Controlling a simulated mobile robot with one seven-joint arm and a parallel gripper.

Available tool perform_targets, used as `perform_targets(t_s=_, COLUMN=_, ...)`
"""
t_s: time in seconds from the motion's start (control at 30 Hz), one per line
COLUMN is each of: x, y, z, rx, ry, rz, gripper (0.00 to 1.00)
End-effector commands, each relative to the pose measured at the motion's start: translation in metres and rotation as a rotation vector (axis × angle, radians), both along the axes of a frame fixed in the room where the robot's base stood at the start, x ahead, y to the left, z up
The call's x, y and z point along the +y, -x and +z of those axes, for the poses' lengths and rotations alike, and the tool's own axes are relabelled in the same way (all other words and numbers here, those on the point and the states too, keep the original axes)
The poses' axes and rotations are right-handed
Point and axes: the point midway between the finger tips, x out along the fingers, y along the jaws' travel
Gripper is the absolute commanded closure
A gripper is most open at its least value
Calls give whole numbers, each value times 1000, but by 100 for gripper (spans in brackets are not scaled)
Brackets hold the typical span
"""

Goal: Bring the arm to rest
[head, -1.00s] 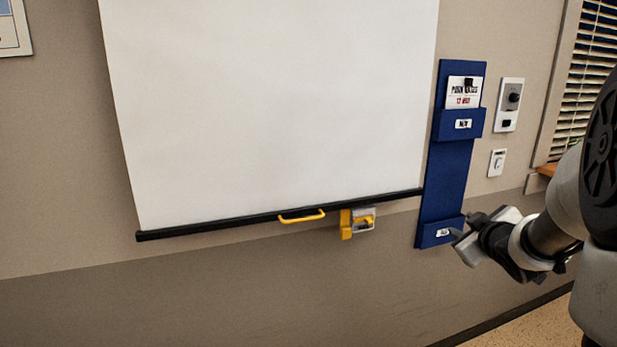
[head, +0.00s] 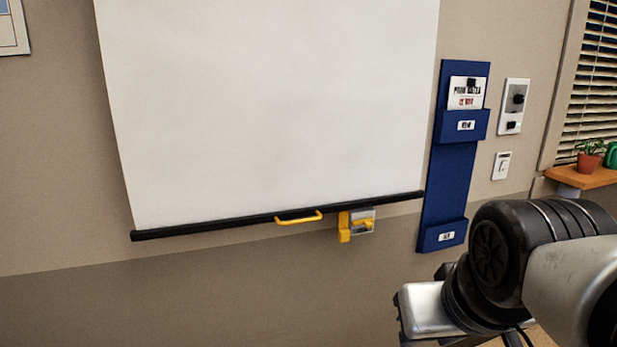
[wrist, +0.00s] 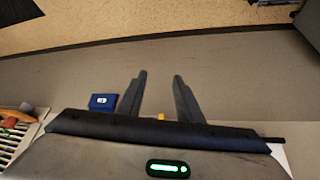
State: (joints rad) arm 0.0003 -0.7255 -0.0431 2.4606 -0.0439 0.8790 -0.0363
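My arm is folded at the lower right of the head view, and its fingertips cannot be made out there. The pulled-down white screen (head: 270,110) hangs on the wall, with a black bottom bar (head: 190,227) and yellow handle (head: 299,218). A yellow and grey wall fitting (head: 357,224) sits just right of the handle; whether they are linked is unclear.
A blue wall rack (head: 450,185) holds a card in its upper pocket. Wall controls (head: 513,105) are beside it. A shelf (head: 590,178) with a potted plant (head: 588,160) is under the blinds at right. The wall below the screen is bare.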

Motion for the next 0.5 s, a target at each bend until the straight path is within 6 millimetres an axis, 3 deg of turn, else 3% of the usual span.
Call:
perform_targets(t_s=0.03, x=21, y=19, z=-24, rx=38, ry=-32, rz=-1, gripper=67)
perform_targets(t_s=0.1, x=21, y=16, z=25, rx=37, ry=-37, rz=-8, gripper=67)
perform_targets(t_s=0.5, x=19, y=15, z=161, rx=36, ry=-33, rz=-7, gripper=67)
